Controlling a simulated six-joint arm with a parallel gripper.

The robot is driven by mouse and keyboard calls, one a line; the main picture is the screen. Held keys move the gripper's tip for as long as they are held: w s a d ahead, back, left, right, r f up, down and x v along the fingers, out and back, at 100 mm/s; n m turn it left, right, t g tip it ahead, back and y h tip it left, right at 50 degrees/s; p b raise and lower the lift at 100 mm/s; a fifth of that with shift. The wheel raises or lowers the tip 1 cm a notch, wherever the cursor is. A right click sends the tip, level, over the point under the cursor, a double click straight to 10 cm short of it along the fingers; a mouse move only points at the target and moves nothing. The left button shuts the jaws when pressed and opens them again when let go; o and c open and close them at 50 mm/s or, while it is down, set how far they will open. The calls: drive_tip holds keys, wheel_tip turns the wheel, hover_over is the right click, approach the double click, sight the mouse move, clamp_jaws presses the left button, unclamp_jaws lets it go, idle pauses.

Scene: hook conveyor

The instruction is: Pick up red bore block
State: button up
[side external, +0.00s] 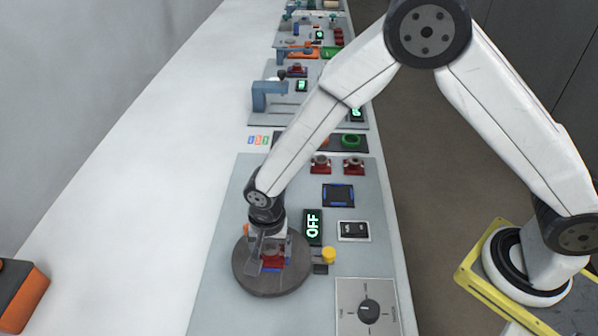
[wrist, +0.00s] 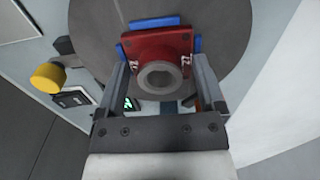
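The red bore block (wrist: 150,45) has a grey round bore (wrist: 160,77) facing the wrist camera. It sits between blue locating strips (wrist: 155,23) on a dark round turntable (wrist: 222,35). In the side external view the red block (side external: 273,262) is partly hidden by my gripper (side external: 270,255), which points down over it on the turntable (side external: 247,283). In the wrist view my gripper (wrist: 160,63) has its fingers spread, one on each side of the block. The fingertips are close to the block's sides; I see no clear grip on it.
A rocker switch (side external: 354,230) and a dial panel (side external: 368,311) are to the right. An orange and black box (side external: 22,300) lies far left. The white surface between is clear.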

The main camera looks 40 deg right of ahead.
drive_tip(key=c, duration=0.8)
drive_tip(key=shift+r, duration=0.2)
drive_tip(key=shift+w+r, duration=0.1)
drive_tip(key=shift+r, duration=0.75)
drive_tip(key=shift+s+d+r, duration=1)
drive_tip(key=shift+s+r, duration=0.8)
drive_tip(key=shift+s, duration=0.35)
drive_tip(key=shift+s+d+r, duration=0.95)
drive_tip(key=shift+s+r, duration=0.9)
drive_tip(key=shift+s, duration=0.3)
drive_tip(key=shift+s+d+r, duration=1)
drive_tip(key=shift+s+r, duration=0.8)
drive_tip(key=shift+s, duration=0.35)
drive_tip(key=shift+w, duration=0.15)
